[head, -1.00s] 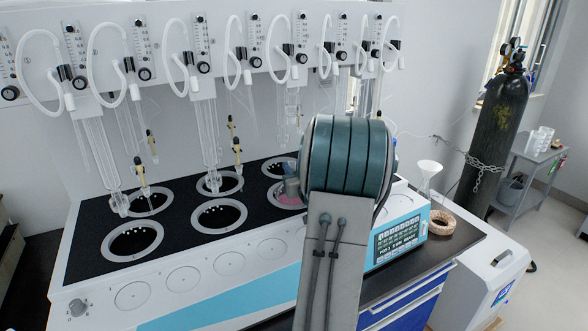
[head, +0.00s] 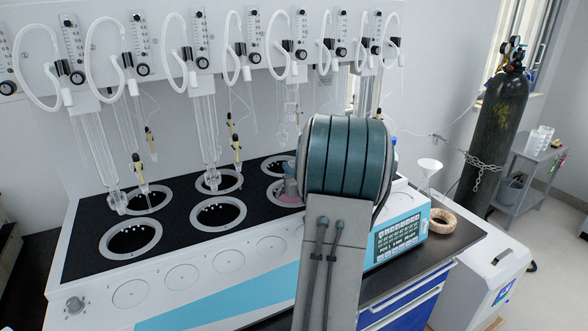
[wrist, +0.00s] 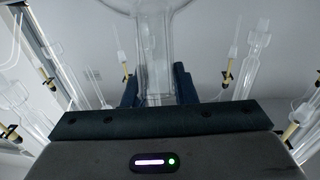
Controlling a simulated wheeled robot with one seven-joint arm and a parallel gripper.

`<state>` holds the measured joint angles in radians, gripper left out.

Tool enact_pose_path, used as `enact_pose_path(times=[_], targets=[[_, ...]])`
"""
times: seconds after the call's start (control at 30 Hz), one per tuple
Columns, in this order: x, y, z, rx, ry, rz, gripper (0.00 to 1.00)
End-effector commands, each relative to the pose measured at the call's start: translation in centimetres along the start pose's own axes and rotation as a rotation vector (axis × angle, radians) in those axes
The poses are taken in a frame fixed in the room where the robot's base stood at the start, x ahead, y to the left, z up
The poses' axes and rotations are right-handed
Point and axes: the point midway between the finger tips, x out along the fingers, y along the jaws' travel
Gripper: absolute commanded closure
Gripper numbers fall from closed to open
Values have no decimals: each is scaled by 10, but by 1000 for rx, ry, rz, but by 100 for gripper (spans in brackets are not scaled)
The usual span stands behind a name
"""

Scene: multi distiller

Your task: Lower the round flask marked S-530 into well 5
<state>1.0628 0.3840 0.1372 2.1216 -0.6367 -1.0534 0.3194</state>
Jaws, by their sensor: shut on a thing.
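In the wrist view my gripper (wrist: 157,86) is shut on the clear glass neck of the round flask (wrist: 152,45), which widens toward the top edge of the picture. The flask's mark cannot be read. In the head view my arm hides most of the gripper and flask. A small pinkish, glassy patch (head: 290,198) shows just left of my arm, at the front-right well ring (head: 276,193). It looks like part of the flask, but I cannot tell whether it is in the well or above it. I cannot read which well is number 5.
Open wells (head: 131,239) stand in the black top to the left. Glass condensers (head: 97,150) and yellow-clipped tubes (head: 237,150) hang over the back row. A control screen (head: 398,238), a white funnel (head: 428,170) and a cork ring (head: 443,222) are right of my arm.

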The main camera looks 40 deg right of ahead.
Motion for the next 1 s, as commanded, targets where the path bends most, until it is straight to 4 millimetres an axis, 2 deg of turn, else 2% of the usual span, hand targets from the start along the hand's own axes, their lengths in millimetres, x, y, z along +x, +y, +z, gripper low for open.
enact_pose_path(times=[0.6, 0.63, 0.7, 1.0], targets=[[0, 0, 3, -2, 3, -1, 100], [0, 0, 2, -2, 3, -1, 67], [0, 0, 2, -1, 3, 0, 50], [0, 0, 2, 0, -1, 0, 50]])
